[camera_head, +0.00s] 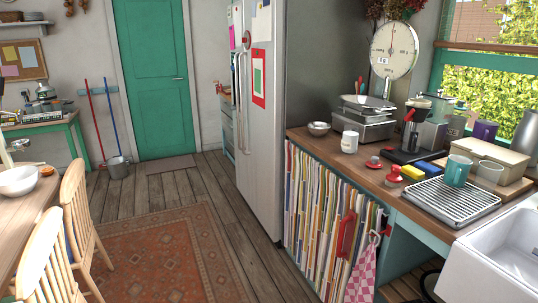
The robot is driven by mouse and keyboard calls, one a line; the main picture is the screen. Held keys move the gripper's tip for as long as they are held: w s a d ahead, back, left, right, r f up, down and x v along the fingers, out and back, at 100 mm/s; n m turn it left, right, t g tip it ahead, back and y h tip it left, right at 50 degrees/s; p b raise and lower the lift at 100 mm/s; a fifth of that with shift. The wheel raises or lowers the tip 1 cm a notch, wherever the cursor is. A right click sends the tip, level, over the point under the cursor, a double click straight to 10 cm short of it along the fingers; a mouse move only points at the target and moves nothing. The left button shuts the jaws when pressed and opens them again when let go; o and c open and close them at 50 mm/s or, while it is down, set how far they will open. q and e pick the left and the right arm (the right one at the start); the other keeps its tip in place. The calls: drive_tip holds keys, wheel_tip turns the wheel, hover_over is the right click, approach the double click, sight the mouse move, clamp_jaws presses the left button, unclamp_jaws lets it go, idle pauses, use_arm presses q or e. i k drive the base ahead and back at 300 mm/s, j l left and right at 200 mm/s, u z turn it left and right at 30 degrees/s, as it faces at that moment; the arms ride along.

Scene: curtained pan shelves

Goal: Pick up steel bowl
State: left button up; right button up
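A small steel bowl (318,128) stands upright at the far left end of the wooden counter (333,148), close to the fridge side. It looks empty, though its inside is only partly visible. A white mug (350,142) stands to its right and a little nearer. Behind and right of the bowl is a kitchen scale (364,126) with a shallow metal pan (368,103) on top. Neither of my grippers shows in this view.
A grey fridge (262,120) stands left of the counter. A striped curtain (320,215) hangs below it. Red-topped items (393,175), a teal mug (457,170) and a drying rack (452,200) occupy the right counter. The patterned rug (150,255) and wooden floor are mostly clear; chairs (75,215) stand left.

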sight(319, 130)
drive_tip(key=i+j+u, duration=0.1)
drive_tip(key=i+u, duration=0.25)
drive_tip(key=i, duration=0.65)
drive_tip(key=i+l+u, duration=0.15)
drive_tip(key=i+u, duration=0.2)
drive_tip(key=i, duration=0.6)
